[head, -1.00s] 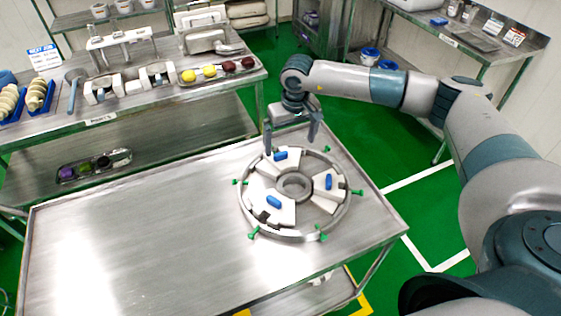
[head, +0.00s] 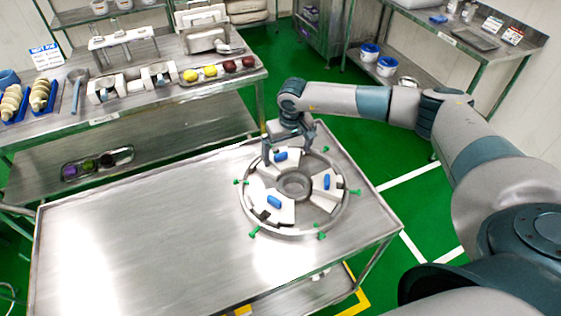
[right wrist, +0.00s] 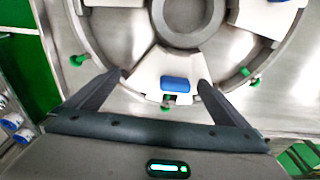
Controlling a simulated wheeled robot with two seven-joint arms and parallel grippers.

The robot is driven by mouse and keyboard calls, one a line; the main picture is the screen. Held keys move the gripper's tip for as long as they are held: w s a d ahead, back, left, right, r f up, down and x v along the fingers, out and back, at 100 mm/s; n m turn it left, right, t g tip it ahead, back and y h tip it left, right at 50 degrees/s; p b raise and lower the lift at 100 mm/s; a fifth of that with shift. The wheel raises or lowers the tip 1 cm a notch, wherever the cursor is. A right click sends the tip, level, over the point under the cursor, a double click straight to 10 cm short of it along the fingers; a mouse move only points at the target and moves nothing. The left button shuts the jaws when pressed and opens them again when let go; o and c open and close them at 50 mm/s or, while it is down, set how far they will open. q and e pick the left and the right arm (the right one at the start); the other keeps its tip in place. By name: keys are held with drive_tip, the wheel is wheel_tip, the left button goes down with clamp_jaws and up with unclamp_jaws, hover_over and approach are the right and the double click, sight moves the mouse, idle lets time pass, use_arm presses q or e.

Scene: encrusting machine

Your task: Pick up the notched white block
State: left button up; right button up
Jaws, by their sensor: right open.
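A round metal ring fixture (head: 337,215) on the steel table holds 3 white blocks, each with a blue grip on top. My right gripper (head: 288,155) is over the far block (head: 291,163). In the right wrist view this block (right wrist: 160,64) and its blue grip (right wrist: 175,84) lie between the spread fingers of the open gripper (right wrist: 159,79). No hold on it shows. The other blocks are at the front left (head: 285,212) and right (head: 325,201) of the ring. I cannot clearly tell which block is notched. My left gripper is not in view.
Green pegs (head: 254,232) stick out around the ring. The left part of the steel table (head: 130,240) is bare. A back bench holds a tray of yellow and dark red items (head: 222,70). White buckets with blue (head: 387,66) stand on a shelf at the right.

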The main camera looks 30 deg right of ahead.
sight(286, 152)
drive_tip(key=shift+c, duration=0.6)
drive_tip(key=c, duration=1.4)
drive_tip(key=shift+r, duration=0.15)
drive_tip(key=shift+r+b, duration=0.55)
drive_tip(key=shift+b, duration=0.05)
drive_tip(key=r, duration=0.1)
drive_tip(key=r+b, duration=0.2)
drive_tip(key=shift+s+a, duration=0.25)
drive_tip(key=shift+s, duration=0.1)
drive_tip(key=shift+s+a+r+b, duration=0.75)
drive_tip(key=shift+s+r, duration=0.4)
drive_tip(key=shift+s, duration=0.5)
drive_tip(key=shift+s+a+r+b, duration=0.75)
drive_tip(key=shift+s+r, duration=0.35)
drive_tip(key=shift+s, duration=0.55)
drive_tip(key=shift+s+a+r+b, duration=0.7)
drive_tip(key=shift+s+r, duration=0.45)
drive_tip(key=shift+s, duration=0.5)
